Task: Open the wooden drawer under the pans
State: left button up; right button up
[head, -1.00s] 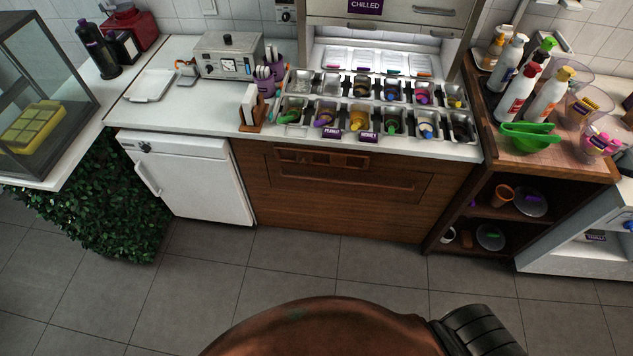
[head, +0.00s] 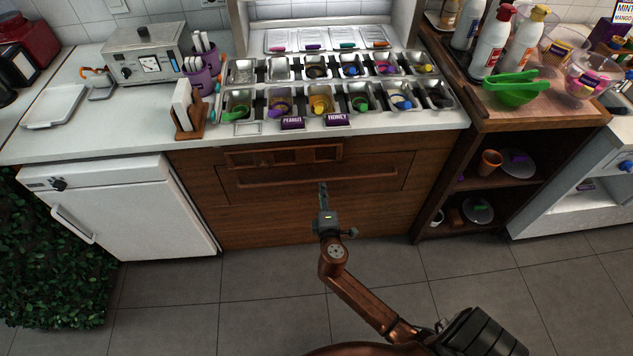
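The wooden drawer (head: 375,192) is in the brown cabinet front below the counter, in the middle of the head view. Its front looks flush with the cabinet, so it appears closed. A long horizontal handle strip (head: 270,181) runs across its upper part. The metal pans (head: 240,98) with toppings stand in two rows on the counter above it. My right gripper (head: 323,186) is in front of the drawer, its fingers pointing at the handle strip. I cannot tell whether it touches the strip or how far its fingers are apart. My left gripper is not in view.
A white under-counter fridge (head: 125,215) stands left of the wooden cabinet. An open wooden shelf unit (head: 425,215) with cups and plates stands to the right. The grey tiled floor (head: 240,300) in front is clear.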

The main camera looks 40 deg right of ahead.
aim_at(320, 181)
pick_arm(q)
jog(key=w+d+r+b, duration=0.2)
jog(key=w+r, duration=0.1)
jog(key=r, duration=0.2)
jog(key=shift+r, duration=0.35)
pick_arm(e)
jog(key=shift+x, duration=3.65)
jog(key=shift+f, duration=0.1)
grip_shut()
